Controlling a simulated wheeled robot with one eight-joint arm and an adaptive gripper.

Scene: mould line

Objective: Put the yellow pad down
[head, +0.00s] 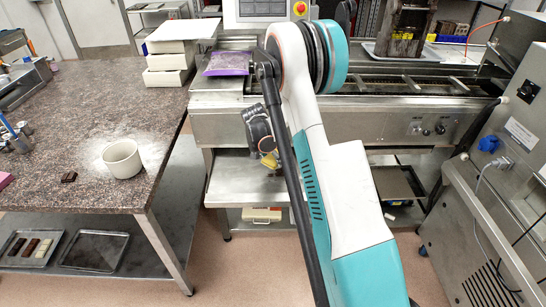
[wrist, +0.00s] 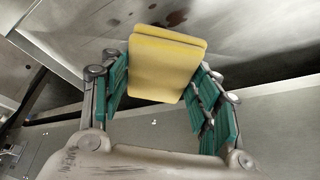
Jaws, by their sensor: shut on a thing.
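The yellow pad (wrist: 165,68) is a flat block with rounded corners, seen in the wrist view between the green finger pads of my gripper (wrist: 160,90). The fingers are shut on its two sides. In the head view a small part of the yellow pad (head: 270,161) shows beside my gripper (head: 262,146), in front of the steel machine and above its lower steel shelf (head: 235,185). My arm hides much of that shelf. I cannot tell whether the pad touches anything below it.
A granite table (head: 95,110) on the left carries a white cup (head: 122,158) and a stack of white boxes (head: 170,60). A purple packet (head: 227,64) lies on the steel machine (head: 225,125). A steel cabinet (head: 505,170) stands at the right. The shelf's left part is bare.

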